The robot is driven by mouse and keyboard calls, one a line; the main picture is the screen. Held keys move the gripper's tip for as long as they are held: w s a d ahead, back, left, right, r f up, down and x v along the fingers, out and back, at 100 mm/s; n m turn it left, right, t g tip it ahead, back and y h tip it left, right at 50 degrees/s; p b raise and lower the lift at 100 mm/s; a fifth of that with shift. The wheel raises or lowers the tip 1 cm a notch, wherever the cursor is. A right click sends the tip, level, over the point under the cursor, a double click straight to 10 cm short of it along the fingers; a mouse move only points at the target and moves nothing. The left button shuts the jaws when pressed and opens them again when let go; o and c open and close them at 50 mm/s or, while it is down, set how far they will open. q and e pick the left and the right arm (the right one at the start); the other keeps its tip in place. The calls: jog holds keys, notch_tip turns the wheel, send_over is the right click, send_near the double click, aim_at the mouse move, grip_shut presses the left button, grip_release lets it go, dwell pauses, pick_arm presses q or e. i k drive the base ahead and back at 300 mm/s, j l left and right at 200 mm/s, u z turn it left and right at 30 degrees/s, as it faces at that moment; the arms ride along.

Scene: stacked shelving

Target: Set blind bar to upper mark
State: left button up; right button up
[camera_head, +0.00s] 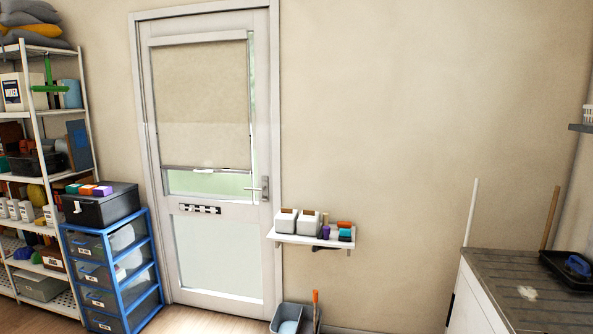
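A beige roller blind (202,100) hangs over the upper glass of the white door. Its bottom bar (205,169) sits near the lower end of that window, with a strip of clear pane showing below it. A lighter band crosses the lower part of the blind. I cannot make out an upper mark on the door frame. A black-and-white strip (200,209) is on the door's middle rail under the window. Neither of my grippers shows in this view.
The door handle (264,188) is right of the bar. A small wall shelf (285,238) with boxes juts out right of the door. Left stand a blue drawer unit (72,236) and loaded shelving (37,110). A worktop (490,262) is at right. Bins (282,312) stand below the shelf.

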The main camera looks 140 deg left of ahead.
aim_at(169, 168)
jog(key=u, duration=5.15)
jog(key=i+l+u, duration=0.1)
jog(key=i, duration=0.3)
jog(key=i+l+u, duration=0.1)
jog(key=i, duration=0.35)
jog(key=i+l+u, duration=0.15)
jog(key=i, duration=0.25)
jog(key=i+l+u, duration=0.1)
jog(key=i, duration=0.3)
jog(key=i+z, duration=0.15)
jog(key=i, duration=0.35)
jog(key=i+j+z, duration=0.15)
jog(key=i, duration=0.35)
jog(key=i+j+z, duration=0.15)
jog(key=i, duration=0.35)
jog(key=i+j+z, duration=0.2)
jog(key=z, duration=0.2)
jog(key=i+j+z, duration=0.45)
jog(key=z, duration=0.3)
jog(key=j, duration=0.1)
